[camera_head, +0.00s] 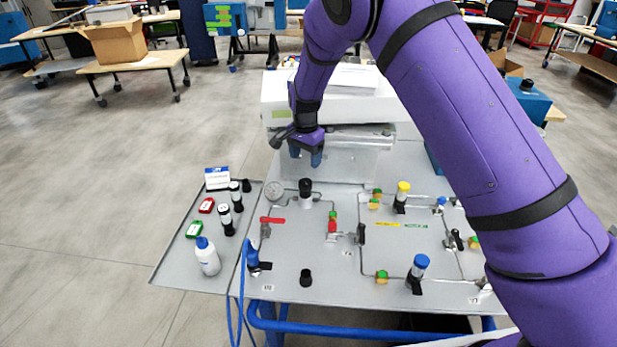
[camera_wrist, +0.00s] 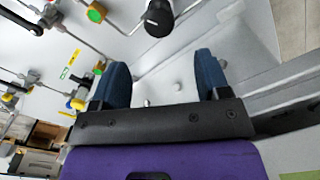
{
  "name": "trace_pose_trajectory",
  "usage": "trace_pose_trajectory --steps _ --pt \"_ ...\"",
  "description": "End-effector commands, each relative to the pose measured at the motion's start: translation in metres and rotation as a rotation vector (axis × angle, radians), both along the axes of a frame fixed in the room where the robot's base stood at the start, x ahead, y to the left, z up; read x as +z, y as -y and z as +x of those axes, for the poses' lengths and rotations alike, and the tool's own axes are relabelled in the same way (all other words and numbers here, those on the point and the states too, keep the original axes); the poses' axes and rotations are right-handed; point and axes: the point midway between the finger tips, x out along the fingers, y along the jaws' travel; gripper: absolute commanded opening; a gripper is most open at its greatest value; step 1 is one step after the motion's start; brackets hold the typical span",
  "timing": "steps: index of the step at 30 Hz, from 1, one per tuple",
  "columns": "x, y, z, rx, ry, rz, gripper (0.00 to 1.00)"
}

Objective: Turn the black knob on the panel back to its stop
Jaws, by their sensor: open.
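A black knob (camera_head: 305,188) stands upright on a regulator near the back edge of the grey panel (camera_head: 330,265), beside a round gauge. What looks like the same knob shows in the wrist view (camera_wrist: 158,18), beyond my fingertips and near the top edge. A second black knob (camera_head: 306,277) sits near the panel's front; I cannot tell for certain which one the task names. My gripper (camera_head: 308,158) is above the back of the panel, behind and above the back knob and apart from it. In the wrist view my gripper (camera_wrist: 163,68) has two blue fingers spread wide with nothing between them.
The panel also carries a red-handled valve (camera_head: 272,220), a yellow-topped knob (camera_head: 402,193), a blue-topped knob (camera_head: 419,266) and thin metal tubing. A side tray at left holds a white bottle (camera_head: 208,258) and small vials. A pale box-shaped unit (camera_head: 350,105) stands behind my gripper.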

Motion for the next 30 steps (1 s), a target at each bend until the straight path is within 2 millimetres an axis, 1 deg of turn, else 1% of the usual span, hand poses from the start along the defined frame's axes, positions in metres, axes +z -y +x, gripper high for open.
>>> trace_pose_trajectory --steps 1,9,15,18,21,29,30 --pt "-0.009 0.001 -0.001 0.0 -0.004 -0.002 0.69" --pt "-0.057 0.001 -0.001 0.001 -0.004 -0.002 0.69" --pt "-0.083 0.001 0.0 0.002 -0.001 -0.001 0.69" --pt "-0.091 0.001 0.0 0.002 -0.001 -0.001 0.69" --pt "-0.095 0.001 0.0 0.002 -0.001 -0.001 0.69" --pt "-0.097 0.001 0.0 0.002 -0.001 -0.001 0.69" --pt "-0.097 0.001 0.0 0.002 -0.001 -0.001 0.67"
